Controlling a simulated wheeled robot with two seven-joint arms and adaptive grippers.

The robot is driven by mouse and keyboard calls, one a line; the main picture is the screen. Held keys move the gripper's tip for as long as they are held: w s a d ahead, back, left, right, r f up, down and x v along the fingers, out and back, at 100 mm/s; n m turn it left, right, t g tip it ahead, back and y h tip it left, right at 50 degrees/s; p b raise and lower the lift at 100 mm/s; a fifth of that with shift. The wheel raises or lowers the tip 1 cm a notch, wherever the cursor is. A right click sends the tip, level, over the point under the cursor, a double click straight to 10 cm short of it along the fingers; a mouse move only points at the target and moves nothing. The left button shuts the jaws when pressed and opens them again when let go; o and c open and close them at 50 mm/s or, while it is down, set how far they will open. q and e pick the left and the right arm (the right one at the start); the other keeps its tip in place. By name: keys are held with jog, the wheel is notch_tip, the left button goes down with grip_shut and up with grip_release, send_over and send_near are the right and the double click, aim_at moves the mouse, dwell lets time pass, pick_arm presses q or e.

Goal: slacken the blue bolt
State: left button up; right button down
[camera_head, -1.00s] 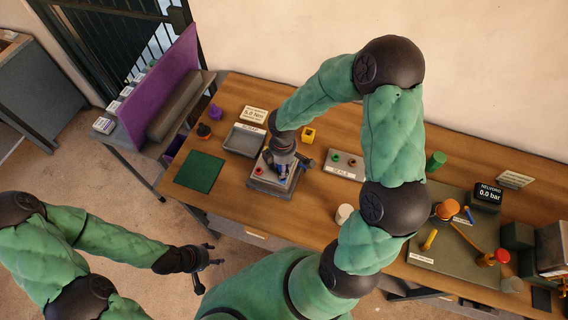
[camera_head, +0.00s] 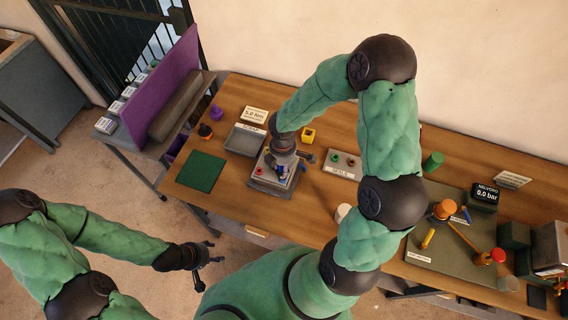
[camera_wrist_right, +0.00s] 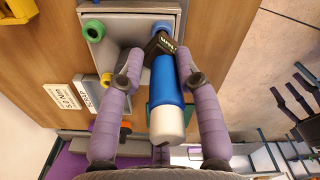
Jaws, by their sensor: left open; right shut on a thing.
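The grey fixture block (camera_head: 268,187) sits on the wooden bench under my right gripper (camera_head: 283,168). In the right wrist view, the blue bolt (camera_wrist_right: 163,25) is at one corner of the block's top face (camera_wrist_right: 125,37). My right gripper (camera_wrist_right: 160,58) is shut on a wrench with a blue handle (camera_wrist_right: 168,85), a white end and a black head. The black head lies close to the blue bolt; I cannot tell whether it is seated on it. A green bolt (camera_wrist_right: 94,30) is at another corner. My left gripper (camera_head: 207,257) is open and empty, off the bench's front edge.
A grey tray (camera_head: 244,139), a green mat (camera_head: 201,171) and a yellow block (camera_head: 308,135) lie around the fixture. A seals tray (camera_head: 344,164) stands to its right. A purple panel (camera_head: 165,85) stands at left.

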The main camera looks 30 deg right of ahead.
jog(key=shift+s+a+f, duration=0.2)
jog(key=shift+a, duration=0.1)
